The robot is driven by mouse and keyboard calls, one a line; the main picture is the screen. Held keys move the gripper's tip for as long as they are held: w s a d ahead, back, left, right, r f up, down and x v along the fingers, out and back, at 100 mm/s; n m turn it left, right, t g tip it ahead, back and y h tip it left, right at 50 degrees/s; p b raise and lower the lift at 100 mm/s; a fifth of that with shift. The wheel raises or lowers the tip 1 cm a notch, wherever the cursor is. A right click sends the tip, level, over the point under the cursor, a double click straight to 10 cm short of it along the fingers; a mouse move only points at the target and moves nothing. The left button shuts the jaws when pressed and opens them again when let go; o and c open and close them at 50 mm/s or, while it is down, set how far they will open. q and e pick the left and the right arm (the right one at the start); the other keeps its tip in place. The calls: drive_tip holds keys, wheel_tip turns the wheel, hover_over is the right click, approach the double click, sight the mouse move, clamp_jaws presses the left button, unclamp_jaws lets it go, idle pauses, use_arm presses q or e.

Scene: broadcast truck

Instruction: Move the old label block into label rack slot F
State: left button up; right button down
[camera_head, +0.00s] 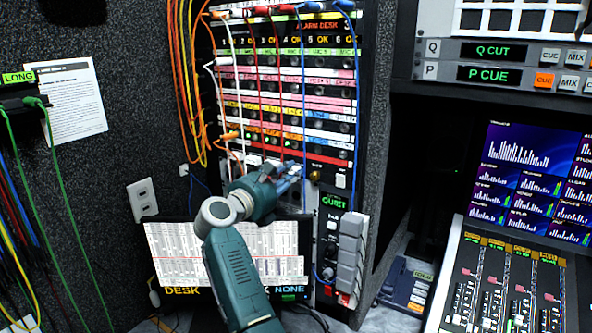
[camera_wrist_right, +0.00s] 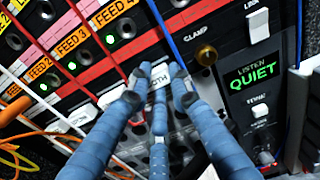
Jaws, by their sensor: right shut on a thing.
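In the right wrist view, my right gripper (camera_wrist_right: 161,84) has its blue fingers closed around a small white block with dark lettering (camera_wrist_right: 160,75), apparently the label block; the lettering is partly covered. The gripper is in front of the lower panel, just below the red strip. Other white labels (camera_wrist_right: 82,115) sit in a row to its left. This may be the label rack, but I cannot make out slot letters. In the head view, my right gripper (camera_head: 287,180) is at the lower part of the rack, and the block is too small to tell there. My left gripper is not in view.
A brass CLAMP knob (camera_wrist_right: 206,55) and the QUIET panel (camera_wrist_right: 255,75) are to the right of the gripper. Red, white and blue cables (camera_head: 303,100) hang across the rack front. A monitor (camera_head: 175,250) stands below, behind my arm.

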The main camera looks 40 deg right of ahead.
sight(288, 171)
drive_tip(key=shift+w+a, duration=0.15)
drive_tip(key=shift+a, duration=0.45)
drive_tip(key=shift+s+a, duration=0.3)
drive_tip(key=shift+a, duration=0.35)
drive_tip(key=shift+w+a, duration=0.1)
drive_tip(key=shift+a, duration=0.6)
drive_tip(key=shift+s+a+b, duration=0.55)
drive_tip(key=shift+s+a, duration=0.3)
drive_tip(key=shift+a, duration=0.15)
drive_tip(key=shift+a, duration=0.1)
